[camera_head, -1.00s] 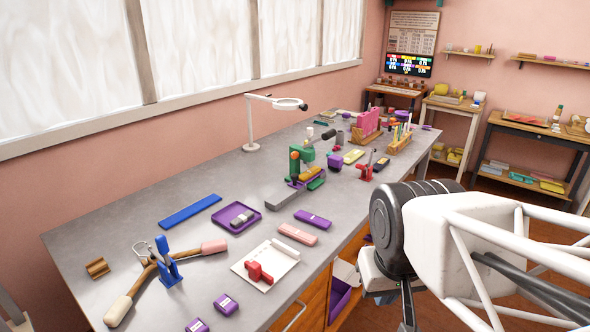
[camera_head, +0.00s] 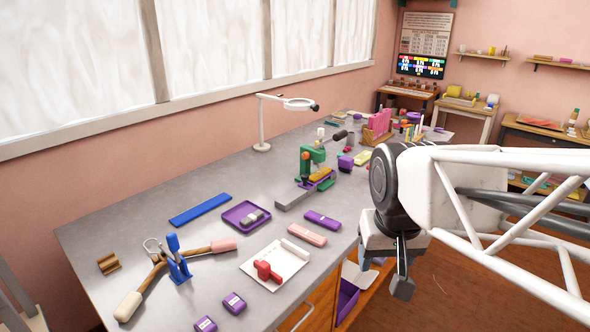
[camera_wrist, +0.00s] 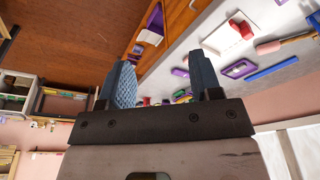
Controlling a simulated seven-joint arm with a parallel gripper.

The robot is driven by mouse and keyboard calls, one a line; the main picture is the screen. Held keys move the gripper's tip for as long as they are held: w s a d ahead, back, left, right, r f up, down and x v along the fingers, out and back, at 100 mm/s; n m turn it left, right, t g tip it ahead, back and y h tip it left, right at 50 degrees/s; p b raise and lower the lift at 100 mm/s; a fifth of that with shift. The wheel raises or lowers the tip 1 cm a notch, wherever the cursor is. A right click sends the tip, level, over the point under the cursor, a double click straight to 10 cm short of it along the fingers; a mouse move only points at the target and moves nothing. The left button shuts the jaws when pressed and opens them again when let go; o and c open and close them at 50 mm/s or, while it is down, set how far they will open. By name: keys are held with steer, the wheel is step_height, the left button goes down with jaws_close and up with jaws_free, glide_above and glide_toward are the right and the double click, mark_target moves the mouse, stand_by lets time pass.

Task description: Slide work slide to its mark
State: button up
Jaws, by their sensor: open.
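The green press (camera_head: 317,158) stands on the grey table, with a grey flat base bar (camera_head: 292,197) reaching toward the lower left. An orange-yellow piece (camera_head: 320,173) and a purple piece sit at its foot; I cannot tell for sure which part is the work slide, and its mark is too small to make out. My gripper (camera_head: 402,272) hangs beyond the table's front edge, right of the press and apart from everything. In the wrist view my gripper (camera_wrist: 163,85) shows two blue-grey fingers spread wide with nothing between them.
A magnifier lamp (camera_head: 262,146) stands behind the press. A purple tray (camera_head: 228,216), a pink block (camera_head: 307,234), a purple block (camera_head: 322,219) and a paper with a red clamp (camera_head: 268,270) lie in front. A blue bar (camera_head: 200,209) lies at left.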

steer(key=w+r+m, duration=0.1)
steer(key=w+r, duration=0.3)
steer(key=w, duration=1.1)
steer(key=m+g, duration=0.2)
steer(key=m, duration=0.2)
glide_above(305, 175)
steer(key=f, duration=1.3)
steer(key=shift+s+f, duration=0.15)
steer(key=shift+s, duration=0.2)
steer(key=shift+w+f, duration=0.2)
steer(key=shift+w, duration=0.1)
steer(key=shift+f, duration=0.1)
steer(key=shift+f, duration=3.8)
steer(key=shift+s, duration=0.1)
jaws_close()
